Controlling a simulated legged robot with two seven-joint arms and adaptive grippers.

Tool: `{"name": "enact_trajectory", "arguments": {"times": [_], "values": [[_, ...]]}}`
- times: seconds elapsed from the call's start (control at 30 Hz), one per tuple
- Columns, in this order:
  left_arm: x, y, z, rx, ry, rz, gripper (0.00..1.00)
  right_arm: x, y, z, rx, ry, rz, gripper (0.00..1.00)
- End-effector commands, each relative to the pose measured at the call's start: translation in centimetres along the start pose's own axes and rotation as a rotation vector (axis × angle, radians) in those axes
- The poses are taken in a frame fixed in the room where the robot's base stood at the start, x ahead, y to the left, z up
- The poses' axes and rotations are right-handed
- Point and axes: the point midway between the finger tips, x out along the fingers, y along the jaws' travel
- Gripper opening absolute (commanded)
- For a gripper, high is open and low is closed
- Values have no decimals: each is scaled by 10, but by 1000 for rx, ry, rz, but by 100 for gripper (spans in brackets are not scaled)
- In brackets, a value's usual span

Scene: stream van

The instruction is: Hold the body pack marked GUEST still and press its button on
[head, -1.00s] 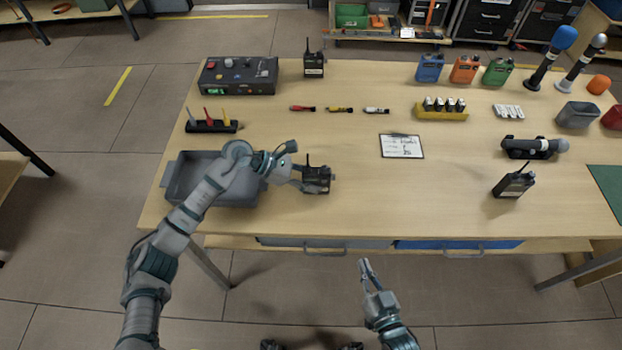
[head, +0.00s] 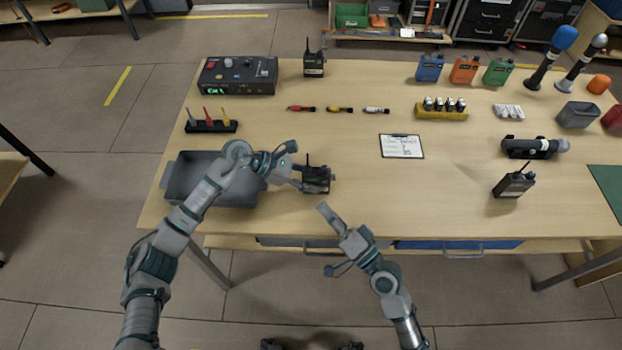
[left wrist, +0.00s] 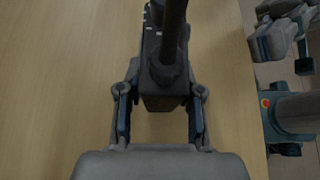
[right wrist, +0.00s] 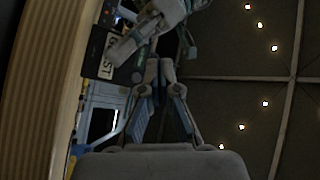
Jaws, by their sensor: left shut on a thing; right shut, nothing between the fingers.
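The body pack marked GUEST (head: 318,186) is dark with a short antenna, near the table's front edge right of the grey tray. My left gripper (head: 300,181) is shut on it from the left; in the left wrist view the pack (left wrist: 160,102) sits between both fingers. Its GUEST label (right wrist: 108,58) shows in the right wrist view, beside my left gripper. My right gripper (head: 325,209) is shut and empty, close to the table's front edge, just below the pack and apart from it. I cannot make out the pack's button.
A grey tray (head: 172,192) lies under my left arm. Similar dark packs stand at the back (head: 314,66) and right (head: 513,184). A clipboard (head: 402,146) lies mid-table. A control box (head: 238,77) is back left. The table between pack and clipboard is clear.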

Motion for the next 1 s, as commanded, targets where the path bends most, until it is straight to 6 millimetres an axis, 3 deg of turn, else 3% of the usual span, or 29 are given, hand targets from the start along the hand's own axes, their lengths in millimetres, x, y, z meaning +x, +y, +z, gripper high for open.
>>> {"name": "enact_trajectory", "arguments": {"times": [0.33,1.0], "values": [[0,0,-1,-1,2,0,0,27,19,-20,-1,-1,-1,0],[0,0,-1,-1,2,0,0,30,23,-22,0,0,1,0]]}}
